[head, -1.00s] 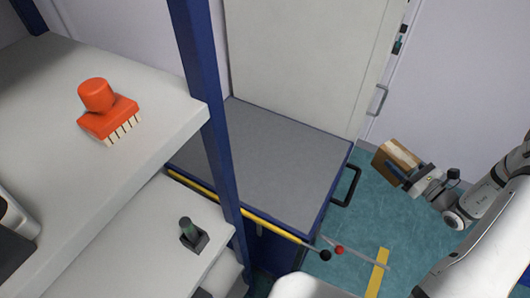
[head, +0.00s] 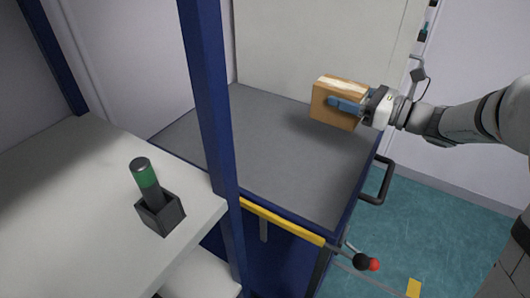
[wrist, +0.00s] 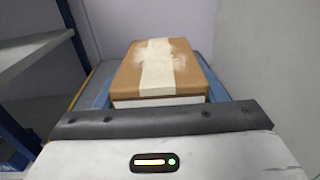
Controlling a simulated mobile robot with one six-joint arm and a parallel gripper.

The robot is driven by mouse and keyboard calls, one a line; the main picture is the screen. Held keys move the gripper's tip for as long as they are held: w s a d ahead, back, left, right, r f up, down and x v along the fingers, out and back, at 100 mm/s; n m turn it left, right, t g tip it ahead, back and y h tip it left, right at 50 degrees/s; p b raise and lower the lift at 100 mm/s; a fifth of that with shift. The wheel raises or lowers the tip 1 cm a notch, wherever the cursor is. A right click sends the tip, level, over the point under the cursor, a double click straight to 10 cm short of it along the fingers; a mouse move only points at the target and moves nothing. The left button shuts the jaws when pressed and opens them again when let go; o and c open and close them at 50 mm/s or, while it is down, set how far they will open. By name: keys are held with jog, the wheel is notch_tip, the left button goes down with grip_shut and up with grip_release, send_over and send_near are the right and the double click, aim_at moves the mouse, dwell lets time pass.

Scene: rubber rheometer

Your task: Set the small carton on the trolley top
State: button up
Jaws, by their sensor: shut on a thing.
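The small carton (head: 331,108) is brown with a pale tape strip. My gripper (head: 347,106) is shut on it and holds it over the right part of the trolley top (head: 270,150), a grey surface with blue edges. A shadow lies on the top near the carton, which seems to be above the surface; the exact gap cannot be told. In the wrist view the carton (wrist: 160,70) fills the middle, with blue finger parts at its sides. The carton's underside is hidden.
A blue shelf post (head: 208,100) stands left of the trolley. A white shelf (head: 75,190) holds a green-and-black cylinder in a dark block (head: 158,205). A black trolley handle (head: 382,180) and a yellow bar (head: 285,222) border the top. The rest of the top is clear.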

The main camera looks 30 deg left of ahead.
jog(key=shift+n+g, duration=0.3)
jog(key=s+a+b, duration=0.2)
jog(key=s, duration=0.1)
jog(key=shift+a+r, duration=0.4)
jog(key=b, duration=0.4)
send_over(321, 153)
notch_tip(321, 153, down, 10)
jog(key=shift+r, duration=0.2)
jog(key=shift+f, duration=0.2)
jog(key=o, duration=1.3)
jog(key=shift+c, duration=0.2)
